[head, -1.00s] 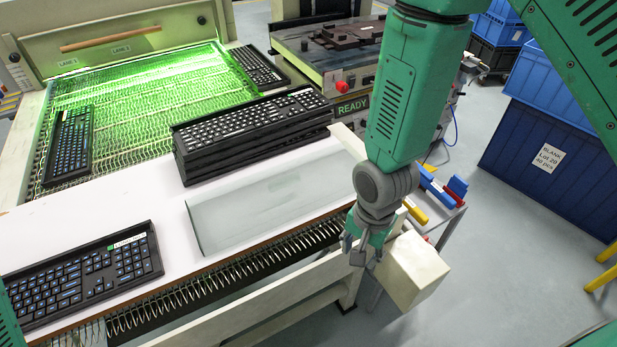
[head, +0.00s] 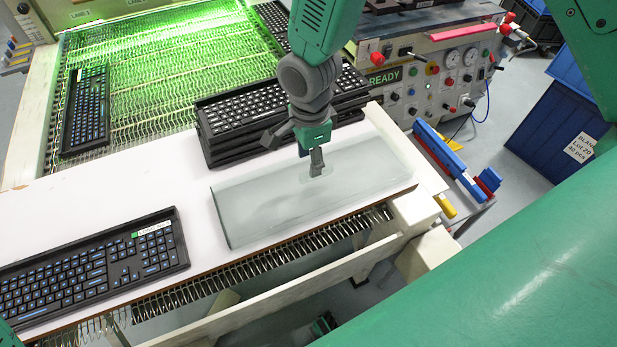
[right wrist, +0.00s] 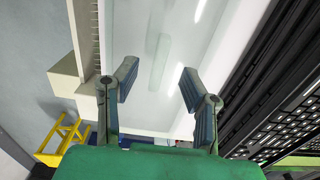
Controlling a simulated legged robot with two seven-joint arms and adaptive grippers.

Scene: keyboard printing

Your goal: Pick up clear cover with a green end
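The clear cover (head: 260,207) is a long, see-through, pale grey-green box lying on the white board. I cannot make out a distinct green end on it. My right gripper (head: 316,166) points down over the cover's right half in the head view. In the right wrist view my right gripper (right wrist: 158,76) has its two fingers spread apart with nothing held between them. The pale cover (right wrist: 158,45) shows beyond and between the fingers. I cannot tell whether the fingertips touch it. My left gripper is not in view.
A keyboard stack (head: 222,112) stands just behind the cover. A black keyboard (head: 95,265) lies on the white board (head: 150,190) at left. Another keyboard (head: 87,108) rests on the green-lit mesh (head: 150,85). A control panel (head: 440,80) and blue bins (head: 545,130) stand at right.

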